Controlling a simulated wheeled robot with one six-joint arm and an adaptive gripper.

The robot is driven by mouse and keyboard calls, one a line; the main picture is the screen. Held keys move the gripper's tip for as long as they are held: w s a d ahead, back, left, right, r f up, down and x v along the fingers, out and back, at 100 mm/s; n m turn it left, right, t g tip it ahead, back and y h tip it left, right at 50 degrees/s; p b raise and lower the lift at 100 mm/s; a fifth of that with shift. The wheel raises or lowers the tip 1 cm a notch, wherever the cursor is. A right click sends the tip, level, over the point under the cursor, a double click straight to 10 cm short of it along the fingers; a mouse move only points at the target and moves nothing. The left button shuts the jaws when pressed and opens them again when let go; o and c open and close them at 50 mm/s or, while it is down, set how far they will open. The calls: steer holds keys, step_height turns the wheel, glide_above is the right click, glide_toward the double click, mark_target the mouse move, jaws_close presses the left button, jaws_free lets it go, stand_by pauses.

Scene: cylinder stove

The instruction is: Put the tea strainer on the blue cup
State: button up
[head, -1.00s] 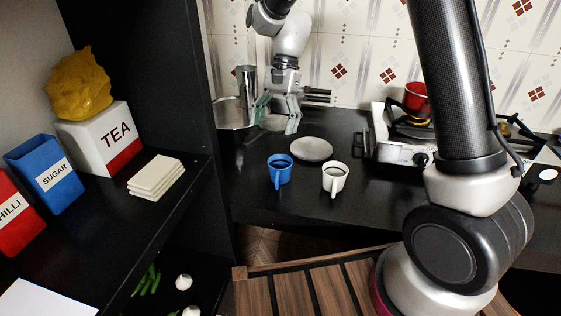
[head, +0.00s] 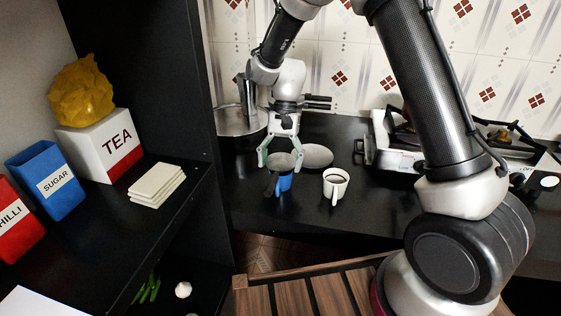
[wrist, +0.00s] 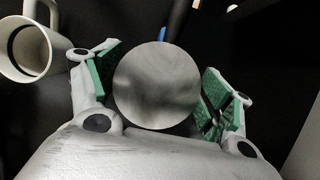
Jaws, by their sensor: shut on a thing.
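The tea strainer (head: 284,161) is a round grey disc with a dark handle pointing toward the front. My gripper (head: 280,160) is shut on its rim from both sides. In the wrist view the strainer (wrist: 157,85) sits between the green pads of my gripper (wrist: 158,80). The blue cup (head: 285,184) is under the strainer in the head view, its top hidden. In the wrist view only a blue sliver of the cup (wrist: 162,34) shows beyond the disc. I cannot tell whether the strainer touches the cup.
A white cup (head: 336,183) with dark contents stands just right of the blue cup. A grey round plate (head: 318,155) lies behind them. A large metal pan (head: 232,122) is at the back left, and a stove (head: 398,150) is at the right. The counter's front is clear.

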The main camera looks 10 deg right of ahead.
steer(key=shift+f, duration=0.3)
steer(key=shift+f, duration=0.15)
steer(key=o, duration=1)
steer(key=v, duration=1.3)
steer(key=shift+s, duration=0.15)
steer(key=s+d+r+n+t, duration=0.1)
steer(key=s+d+r+t, duration=0.1)
steer(key=s+d+r, duration=0.45)
steer(key=s+d+r+n+t+h, duration=0.1)
steer(key=s+d+r+t, duration=0.1)
steer(key=s+d, duration=0.6)
steer(key=s+d+r+n+t, duration=0.2)
steer(key=s+d+r+t, duration=0.1)
steer(key=s+d, duration=0.5)
steer(key=s+t, duration=0.1)
steer(key=s, duration=0.2)
steer(key=shift+s+d+n+t+h, duration=0.3)
steer(key=shift+s+d+h, duration=0.05)
steer(key=shift+s+h, duration=0.05)
